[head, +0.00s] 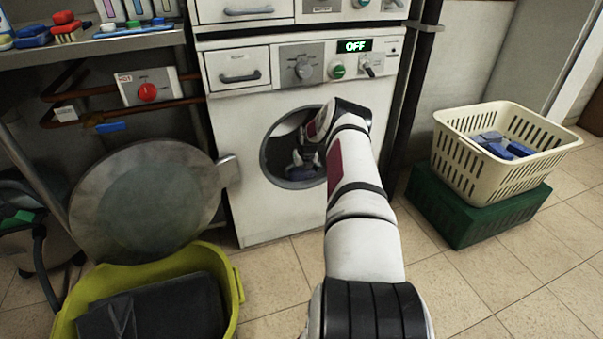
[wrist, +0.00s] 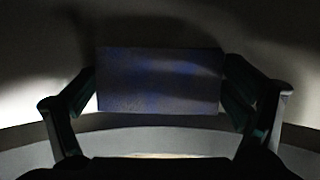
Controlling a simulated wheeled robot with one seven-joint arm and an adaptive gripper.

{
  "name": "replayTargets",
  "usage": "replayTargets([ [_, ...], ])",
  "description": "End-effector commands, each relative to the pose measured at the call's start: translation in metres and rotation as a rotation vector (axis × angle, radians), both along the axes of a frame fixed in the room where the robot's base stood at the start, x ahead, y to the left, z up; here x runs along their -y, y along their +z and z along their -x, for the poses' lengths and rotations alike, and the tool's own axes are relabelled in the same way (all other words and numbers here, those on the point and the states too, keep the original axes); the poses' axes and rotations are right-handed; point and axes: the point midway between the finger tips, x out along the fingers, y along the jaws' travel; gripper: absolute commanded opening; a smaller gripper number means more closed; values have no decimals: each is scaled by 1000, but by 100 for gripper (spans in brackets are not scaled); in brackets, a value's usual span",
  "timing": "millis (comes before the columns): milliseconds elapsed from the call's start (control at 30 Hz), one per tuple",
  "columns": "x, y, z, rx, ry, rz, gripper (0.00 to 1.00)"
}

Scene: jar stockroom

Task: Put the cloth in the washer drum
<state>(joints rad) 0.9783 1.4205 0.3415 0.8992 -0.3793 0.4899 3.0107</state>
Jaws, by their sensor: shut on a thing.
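The white washer (head: 262,215) stands in the middle with its round door (head: 145,215) swung open to the left. The drum opening (head: 285,180) is dark inside, and its display reads OFF. My arm reaches into the opening, and my gripper (head: 305,163) is inside the mouth of the drum. In the wrist view my gripper's two fingers are shut on the cloth (wrist: 160,80), a dark blue folded block held between them. A pale curved surface lies behind and below it. The wrist view is dim, so I cannot tell whether the cloth touches the drum wall.
A cream basket (head: 455,160) with blue cloths (head: 500,145) sits on a green crate (head: 460,225) at the right. A yellow-green tub (head: 236,290) with dark contents stands at the front left, below the open door. A shelf and red-knobbed valve box (head: 148,88) are at the left.

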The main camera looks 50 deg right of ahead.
Motion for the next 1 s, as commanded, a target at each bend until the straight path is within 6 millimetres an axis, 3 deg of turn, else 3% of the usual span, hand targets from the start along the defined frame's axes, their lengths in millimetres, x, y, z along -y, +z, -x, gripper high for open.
replayTargets([
  [167, 0, -2, 0, 0, 0, 0, 65],
  [200, 0, -3, 0, 0, 0, 0, 95],
  [233, 0, -2, 0, 0, 0, 0, 100],
  [667, 0, 2, 0, 0, 1, 0, 100],
  [833, -5, 24, 6, 0, 2, 1, 100],
  [1000, -11, 59, 18, -1, 1, 1, 100],
])
